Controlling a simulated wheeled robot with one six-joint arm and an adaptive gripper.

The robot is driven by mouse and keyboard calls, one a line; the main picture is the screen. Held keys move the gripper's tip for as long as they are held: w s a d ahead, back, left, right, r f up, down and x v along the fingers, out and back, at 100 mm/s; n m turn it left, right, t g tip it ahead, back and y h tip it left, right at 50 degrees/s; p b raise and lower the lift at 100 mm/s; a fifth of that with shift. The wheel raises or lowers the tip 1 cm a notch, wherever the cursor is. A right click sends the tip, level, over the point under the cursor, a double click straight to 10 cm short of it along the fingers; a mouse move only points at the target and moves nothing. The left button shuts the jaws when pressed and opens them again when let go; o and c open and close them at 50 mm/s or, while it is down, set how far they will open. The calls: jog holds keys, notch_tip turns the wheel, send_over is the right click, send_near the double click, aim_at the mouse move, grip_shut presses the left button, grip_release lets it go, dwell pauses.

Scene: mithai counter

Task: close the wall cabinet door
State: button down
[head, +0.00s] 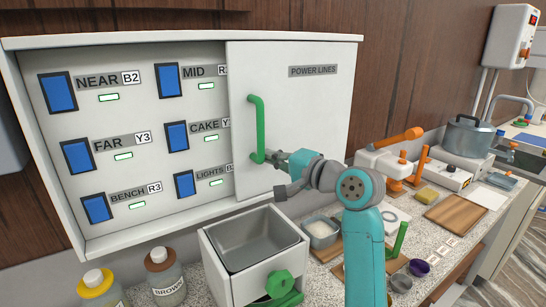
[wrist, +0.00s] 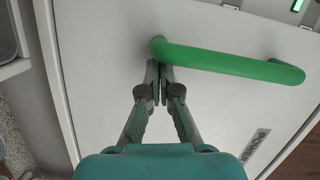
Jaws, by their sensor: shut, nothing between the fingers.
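The white wall cabinet (head: 140,43) is partly open. Its door (head: 310,120), marked POWER LINES, covers the right part and cuts off some switch labels. The left part is uncovered, showing blue switches (head: 60,91) with labels and small lit green bars. A green upright handle (head: 253,125) is on the door's left side. My gripper (head: 268,157) is shut and empty by the handle's lower end. In the wrist view, the shut fingertips (wrist: 158,68) are close beside one end of the handle (wrist: 225,62), not around it; whether they touch is unclear.
A white box with a grey bin (head: 255,240) and green knob stands below the door, near my arm. Two bottles (head: 165,275) stand at lower left. The counter to the right holds a wooden board (head: 456,214), a pot (head: 468,135) and an orange-handled device (head: 385,160).

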jog(key=s+a, duration=0.6)
jog(key=a, duration=0.3)
jog(key=s+a, duration=0.7)
jog(key=a, duration=0.2)
jog(key=s+a, duration=0.7)
jog(key=a, duration=0.3)
jog(key=shift+s, duration=0.25)
jog(key=shift+a, duration=0.1)
